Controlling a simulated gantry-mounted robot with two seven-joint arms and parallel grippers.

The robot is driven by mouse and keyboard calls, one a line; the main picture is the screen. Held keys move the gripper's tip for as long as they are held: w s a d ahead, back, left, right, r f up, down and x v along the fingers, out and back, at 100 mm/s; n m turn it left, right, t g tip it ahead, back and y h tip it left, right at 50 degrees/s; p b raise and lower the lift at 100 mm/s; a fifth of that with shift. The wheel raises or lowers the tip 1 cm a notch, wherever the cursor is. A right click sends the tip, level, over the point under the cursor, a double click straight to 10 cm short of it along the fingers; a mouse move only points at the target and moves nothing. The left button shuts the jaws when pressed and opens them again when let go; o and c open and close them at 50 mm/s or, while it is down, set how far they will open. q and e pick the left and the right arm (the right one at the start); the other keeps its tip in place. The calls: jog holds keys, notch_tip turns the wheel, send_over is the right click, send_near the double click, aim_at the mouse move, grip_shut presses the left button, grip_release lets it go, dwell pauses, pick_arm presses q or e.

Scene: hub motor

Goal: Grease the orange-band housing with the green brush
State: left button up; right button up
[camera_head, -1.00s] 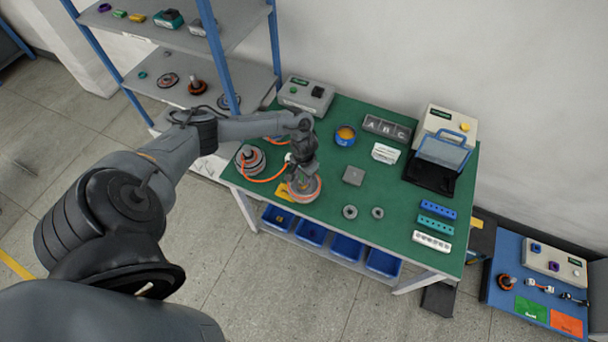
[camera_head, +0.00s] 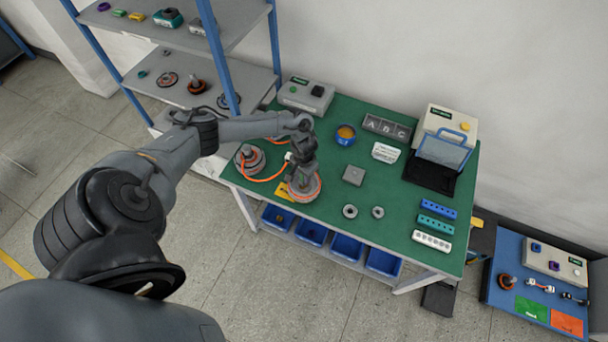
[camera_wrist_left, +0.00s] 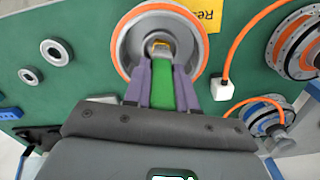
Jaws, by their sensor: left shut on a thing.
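My left gripper (camera_head: 301,180) is over the orange-band housing (camera_head: 318,190) near the front left of the green bench. In the left wrist view, the gripper (camera_wrist_left: 163,80) is shut on the green brush (camera_wrist_left: 165,92), held between its two purple-grey fingers. The brush's tan tip (camera_wrist_left: 158,48) lies over the inside of the round housing (camera_wrist_left: 206,42), which has an orange band around its rim. Whether the bristles touch the inner wall cannot be told. My right gripper is not in view.
Another round motor part (camera_head: 250,158) with an orange cable stands to the left. A grey block (camera_head: 353,175) and two small rings (camera_head: 350,211) lie to the right. A yellow label (camera_wrist_left: 206,12) lies beside the housing.

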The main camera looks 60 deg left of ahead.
pick_arm(q)
jog(key=shift+f, duration=0.2)
dwell(0.3)
jog(key=shift+r+n+p, duration=0.1)
jog(key=shift+n+p, duration=0.6)
jog(key=shift+p, duration=0.35)
jog(key=shift+n+p, duration=0.95)
jog(key=shift+n, duration=0.05)
jog(key=shift+n, duration=0.3)
jog(key=m, duration=0.5)
jog(key=shift+f+b, duration=0.2)
jog(key=shift+b, duration=0.1)
jog(key=m, duration=0.3)
